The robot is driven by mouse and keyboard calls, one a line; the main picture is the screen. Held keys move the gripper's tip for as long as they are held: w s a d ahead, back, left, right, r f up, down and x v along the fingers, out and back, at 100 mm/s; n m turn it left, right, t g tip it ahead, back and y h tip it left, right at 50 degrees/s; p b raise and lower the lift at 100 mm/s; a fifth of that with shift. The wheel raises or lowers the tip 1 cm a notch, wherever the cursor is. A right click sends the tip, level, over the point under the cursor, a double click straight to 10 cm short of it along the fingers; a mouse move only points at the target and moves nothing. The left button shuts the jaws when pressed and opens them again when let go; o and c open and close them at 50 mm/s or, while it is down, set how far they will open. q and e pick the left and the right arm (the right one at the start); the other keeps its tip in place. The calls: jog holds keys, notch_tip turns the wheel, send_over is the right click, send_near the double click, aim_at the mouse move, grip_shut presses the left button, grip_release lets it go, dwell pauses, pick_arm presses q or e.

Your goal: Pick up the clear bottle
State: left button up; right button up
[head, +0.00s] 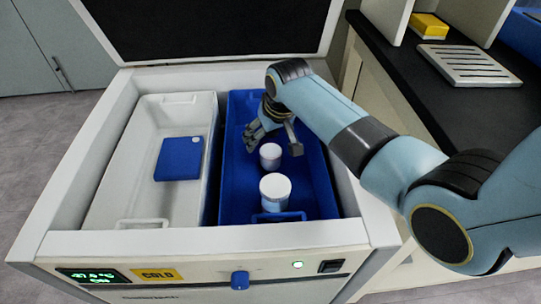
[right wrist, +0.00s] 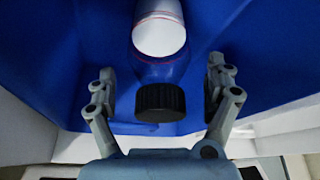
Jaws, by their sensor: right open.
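A clear bottle with a black ribbed cap (right wrist: 160,102) shows in the right wrist view, between the two fingers of my right gripper (right wrist: 160,88). Gaps show on both sides, so the fingers look apart from it. Its see-through shoulder shows blue behind; I cannot tell whether the white round part with a red line above belongs to it. In the head view my right gripper (head: 274,138) is open and reaches into the blue bin (head: 318,178). I cannot make out the black cap there. My left gripper is not in view.
In the head view, two white-topped containers (head: 275,188) (head: 270,154) stand in the blue bin, close to the gripper. A white bin (head: 130,185) with a blue box (head: 180,158) is beside it.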

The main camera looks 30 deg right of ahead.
jog(key=shift+w+f, duration=0.15)
jog(key=shift+f, duration=0.3)
jog(key=shift+r, duration=0.1)
jog(key=c, duration=1.4)
jog(key=shift+c, duration=0.2)
